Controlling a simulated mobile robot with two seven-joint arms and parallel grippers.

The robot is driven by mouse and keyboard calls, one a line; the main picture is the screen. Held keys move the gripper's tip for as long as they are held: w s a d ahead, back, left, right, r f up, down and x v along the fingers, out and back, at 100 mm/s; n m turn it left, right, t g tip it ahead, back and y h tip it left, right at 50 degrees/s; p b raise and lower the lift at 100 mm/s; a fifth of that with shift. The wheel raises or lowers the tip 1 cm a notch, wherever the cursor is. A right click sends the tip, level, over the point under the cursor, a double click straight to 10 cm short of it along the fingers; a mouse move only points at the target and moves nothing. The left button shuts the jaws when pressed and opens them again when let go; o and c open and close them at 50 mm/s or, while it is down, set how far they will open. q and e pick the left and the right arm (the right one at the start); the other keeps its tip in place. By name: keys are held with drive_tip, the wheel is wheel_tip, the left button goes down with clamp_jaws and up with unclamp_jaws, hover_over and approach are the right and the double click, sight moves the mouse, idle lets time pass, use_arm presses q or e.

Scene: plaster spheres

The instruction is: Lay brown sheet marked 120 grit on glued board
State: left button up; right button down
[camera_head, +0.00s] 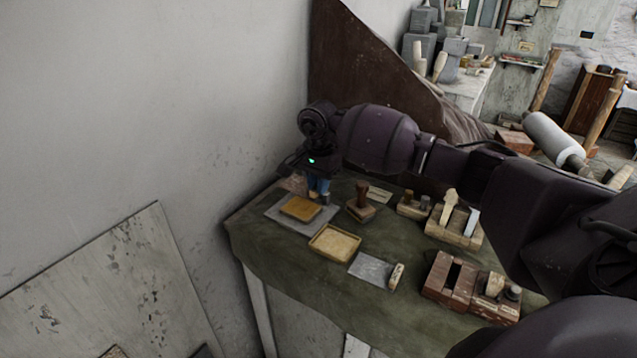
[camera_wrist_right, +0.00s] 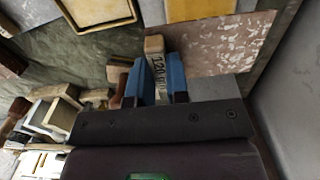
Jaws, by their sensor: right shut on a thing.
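My right gripper (camera_head: 318,190) stands at the far end of the green table, its blue fingers pointing down. In the wrist view the right gripper (camera_wrist_right: 157,78) is shut on a wooden block (camera_wrist_right: 154,45) whose pale label reads "120". The mottled brown sheet (camera_wrist_right: 222,42) extends from beside this block; in the head view only part of the brown sheet (camera_head: 294,184) shows behind a grey slab. I cannot tell whether it is lifted. An amber-topped board (camera_head: 301,207), seemingly the glued one, lies on the slab, close to the gripper. My left gripper is out of view.
The grey slab (camera_head: 276,214) is at the far left corner. A shallow yellow tray (camera_head: 334,243), a grey sheet (camera_head: 371,268) with its own block, a stamp-like wooden tool (camera_head: 361,203) and wooden tool holders (camera_head: 455,232) stand nearby. A plain wall borders the table's left.

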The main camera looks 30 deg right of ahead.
drive_tip(key=shift+f, duration=0.15)
wheel_tip(320, 180, down, 2)
drive_tip(key=shift+f+b, duration=0.1)
drive_tip(key=shift+b, duration=0.75)
drive_tip(key=shift+f+b, duration=0.95)
drive_tip(key=shift+f, duration=0.6)
